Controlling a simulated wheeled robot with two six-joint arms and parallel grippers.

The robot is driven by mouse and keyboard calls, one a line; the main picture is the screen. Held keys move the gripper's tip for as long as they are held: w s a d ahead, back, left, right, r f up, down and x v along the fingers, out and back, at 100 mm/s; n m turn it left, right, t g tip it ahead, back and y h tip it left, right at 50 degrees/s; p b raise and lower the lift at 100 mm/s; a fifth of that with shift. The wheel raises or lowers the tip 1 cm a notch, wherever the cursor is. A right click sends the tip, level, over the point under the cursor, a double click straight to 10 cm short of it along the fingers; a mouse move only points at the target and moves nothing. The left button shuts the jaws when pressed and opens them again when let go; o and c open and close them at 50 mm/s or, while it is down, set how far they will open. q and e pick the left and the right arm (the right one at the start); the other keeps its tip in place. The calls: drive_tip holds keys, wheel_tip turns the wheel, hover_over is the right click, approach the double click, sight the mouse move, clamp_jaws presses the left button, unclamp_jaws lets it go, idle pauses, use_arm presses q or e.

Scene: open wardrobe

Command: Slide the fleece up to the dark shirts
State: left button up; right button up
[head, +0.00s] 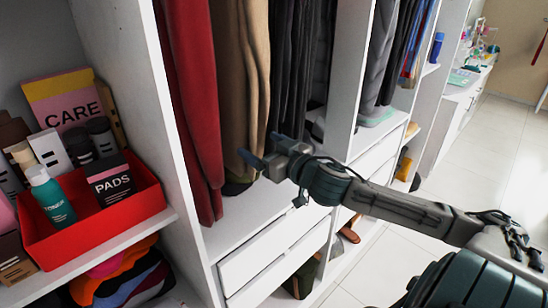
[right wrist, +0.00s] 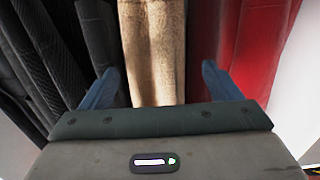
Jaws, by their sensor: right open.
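The fleece is a tan, fuzzy garment (head: 257,60) hanging in the middle wardrobe bay. It also shows in the right wrist view (right wrist: 152,50), between my blue fingertips. Dark shirts (head: 292,65) hang just right of it in the head view and on the left in the right wrist view (right wrist: 45,50). My right gripper (head: 262,150) is open in front of the lower part of the fleece, its fingers (right wrist: 158,75) spread to either side of it. Whether they touch it I cannot tell. My left gripper is out of view.
Red garments (head: 190,90) hang left of the fleece, with a brown one between them. White drawers (head: 270,255) lie below. A white divider (head: 345,75) stands right of the dark shirts. A red box (head: 120,215) of toiletries sits on the left shelf.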

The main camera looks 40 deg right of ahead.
drive_tip(key=shift+s+a, duration=0.15)
drive_tip(key=shift+s, duration=0.45)
drive_tip(key=shift+s+r, duration=0.15)
drive_tip(key=shift+s, duration=0.15)
drive_tip(key=shift+s+d+p, duration=0.3)
drive_tip(key=shift+s+p, duration=0.25)
drive_tip(key=shift+p, duration=0.2)
drive_tip(key=shift+s+a+p, duration=0.25)
drive_tip(key=shift+s+p, duration=0.3)
